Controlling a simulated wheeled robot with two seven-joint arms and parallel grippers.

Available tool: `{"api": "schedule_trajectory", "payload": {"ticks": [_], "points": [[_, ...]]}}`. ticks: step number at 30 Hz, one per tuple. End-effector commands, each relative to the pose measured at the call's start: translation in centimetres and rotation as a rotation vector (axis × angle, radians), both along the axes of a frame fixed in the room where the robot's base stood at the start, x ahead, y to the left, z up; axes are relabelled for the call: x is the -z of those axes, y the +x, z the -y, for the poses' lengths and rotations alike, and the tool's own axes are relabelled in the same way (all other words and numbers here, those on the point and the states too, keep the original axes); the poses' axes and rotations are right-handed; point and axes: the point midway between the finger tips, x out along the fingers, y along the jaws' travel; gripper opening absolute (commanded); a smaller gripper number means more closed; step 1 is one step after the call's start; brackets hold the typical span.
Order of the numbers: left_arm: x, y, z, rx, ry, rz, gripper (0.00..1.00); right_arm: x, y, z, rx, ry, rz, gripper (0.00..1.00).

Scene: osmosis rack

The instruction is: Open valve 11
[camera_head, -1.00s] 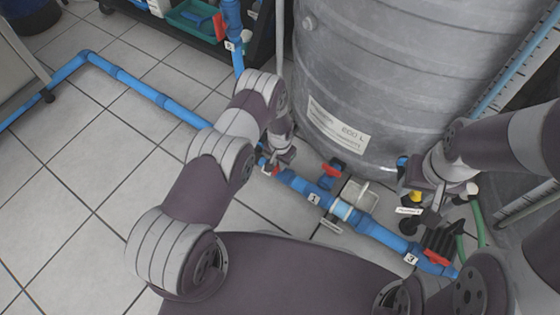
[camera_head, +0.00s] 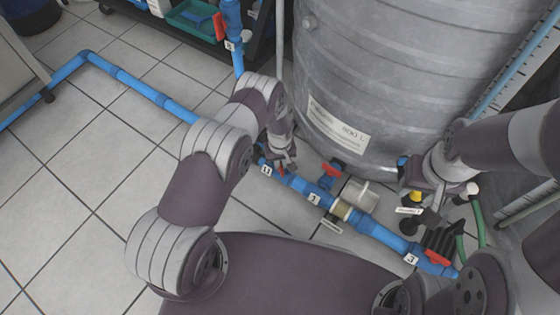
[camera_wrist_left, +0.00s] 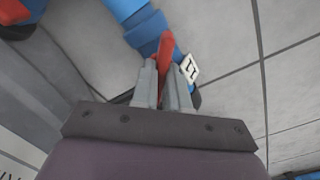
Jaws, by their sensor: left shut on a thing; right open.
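Valve 11 has a red handle (camera_wrist_left: 166,50) and a white tag (camera_wrist_left: 190,67) reading 11 in the left wrist view. The tag (camera_head: 266,170) also shows in the head view on the blue floor pipe (camera_head: 296,183). My left gripper (camera_wrist_left: 164,68) is shut on the red handle, with the handle's end showing beyond the fingertips. In the head view my left gripper (camera_head: 283,163) hides most of the valve. My right gripper (camera_head: 423,198) is open at the right, near a black and yellow fitting (camera_head: 415,196).
A large grey tank (camera_head: 385,80) stands behind the pipe. Other red-handled valves (camera_head: 333,167) sit along the pipe, with tags 1 and 3. A dark rack (camera_head: 262,40) is at the top.

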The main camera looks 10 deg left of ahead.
Motion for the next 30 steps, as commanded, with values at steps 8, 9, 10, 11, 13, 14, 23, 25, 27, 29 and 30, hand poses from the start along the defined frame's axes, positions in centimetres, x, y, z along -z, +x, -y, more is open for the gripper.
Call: {"api": "schedule_trajectory", "payload": {"ticks": [8,9,10,11,13,14,23,25,27,29,30], "points": [[0.16,-0.03,-0.02,-0.26,0.0,0.0,0.0,0.26,0.0,0.0,0.0,0.0,0.0,0.43],[0.17,-0.04,-0.01,-0.298,0.0,0.0,0.0,0.28,-0.01,0.0,0.0,0.0,0.0,0.43],[0.18,-0.05,-0.02,-0.325,-0.001,0.0,0.0,0.3,0.0,0.0,0.0,0.0,0.0,0.43],[0.18,-0.05,-0.02,-0.351,-0.001,0.0,0.0,0.31,0.0,0.0,0.0,0.0,0.0,0.43],[0.17,-0.03,-0.02,-0.412,-0.001,0.0,0.0,0.35,0.0,0.0,0.0,0.0,0.0,0.43],[0.17,-0.04,-0.01,-0.437,-0.001,0.0,0.0,0.36,0.0,0.0,0.0,0.0,0.0,0.43],[0.17,-0.04,-0.03,-0.64,-0.001,0.0,0.0,0.47,0.0,0.0,0.0,0.0,0.0,0.43],[0.18,-0.04,-0.02,-0.672,-0.001,0.0,0.0,0.48,0.0,0.0,0.0,0.0,0.0,0.43],[0.17,-0.04,-0.02,-0.699,-0.001,0.0,0.0,0.49,0.0,0.0,0.0,0.0,0.0,0.43],[0.17,-0.04,-0.02,-0.717,-0.001,0.0,0.0,0.5,0.0,0.0,0.0,0.0,0.0,0.43],[0.16,-0.04,-0.03,-0.727,-0.001,0.0,0.0,0.51,0.0,0.0,0.0,0.0,0.0,0.43]]}}
